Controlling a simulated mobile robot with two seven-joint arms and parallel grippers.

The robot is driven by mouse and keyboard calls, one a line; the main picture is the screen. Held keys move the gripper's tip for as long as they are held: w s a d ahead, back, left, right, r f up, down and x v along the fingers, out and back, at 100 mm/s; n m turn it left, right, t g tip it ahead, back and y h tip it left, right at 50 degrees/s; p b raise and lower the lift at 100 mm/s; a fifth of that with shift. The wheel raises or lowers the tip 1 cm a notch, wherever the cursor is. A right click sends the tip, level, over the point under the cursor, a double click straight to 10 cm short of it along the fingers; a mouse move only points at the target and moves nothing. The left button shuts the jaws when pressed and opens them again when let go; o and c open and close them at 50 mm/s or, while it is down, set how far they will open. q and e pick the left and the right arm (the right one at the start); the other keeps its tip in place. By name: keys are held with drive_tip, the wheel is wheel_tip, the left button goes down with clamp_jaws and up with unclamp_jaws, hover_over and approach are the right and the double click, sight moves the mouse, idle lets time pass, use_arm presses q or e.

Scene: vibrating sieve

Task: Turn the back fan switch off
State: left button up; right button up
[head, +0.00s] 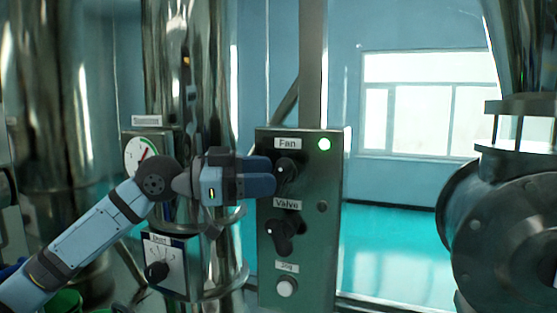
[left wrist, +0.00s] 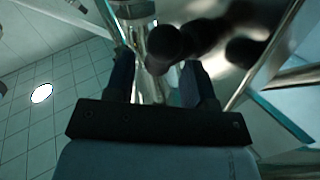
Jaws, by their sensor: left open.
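The fan switch (head: 287,170) is a black rotary knob under a "Fan" label on the grey control panel (head: 330,240). My right gripper is not in view.
Below the fan switch are the valve knob (head: 282,236) and a white jog button (head: 287,287). Left of the panel are a dial gauge (head: 138,153), a small dust knob box (head: 172,262) and shiny metal columns. Dark machinery (head: 505,235) stands at the right.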

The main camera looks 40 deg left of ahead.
sight(279, 175)
use_arm(q)
drive_tip(key=shift+p+x, duration=0.5)
drive_tip(key=shift+x, duration=0.55)
drive_tip(key=shift+w+d+r, duration=0.1)
drive_tip(key=shift+w+d, duration=0.1)
drive_tip(key=shift+d, duration=0.05)
drive_tip(key=shift+w+d, duration=0.15)
drive_tip(key=c, duration=0.9)
